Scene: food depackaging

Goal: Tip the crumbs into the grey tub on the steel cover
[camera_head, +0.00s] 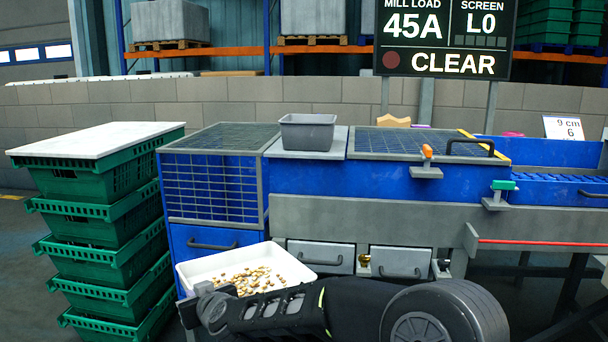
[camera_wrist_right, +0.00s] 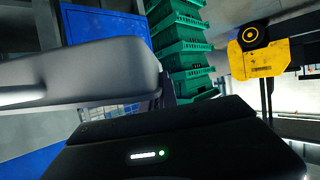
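The grey tub (camera_head: 307,131) stands upright on the steel cover (camera_head: 336,147), on top of the blue machine. A white tray (camera_head: 197,271) with many small tan crumbs (camera_head: 252,280) is in front of the machine, lower and to the left of the tub. My right gripper (camera_head: 207,302) is at the tray's near left edge, its arm lying across the near side. The gripper covers that edge, and I cannot tell whether its fingers are closed on it. The right wrist view shows dark gripper parts but no crumbs. My left gripper is not in view.
A stack of green crates (camera_head: 97,226) with a white lid (camera_head: 95,140) stands at the left. Grid panels (camera_head: 408,143) flank the steel cover. An orange-topped handle (camera_head: 427,152) and a black bar handle (camera_head: 470,143) rise to the right. A sign (camera_head: 443,42) reads CLEAR.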

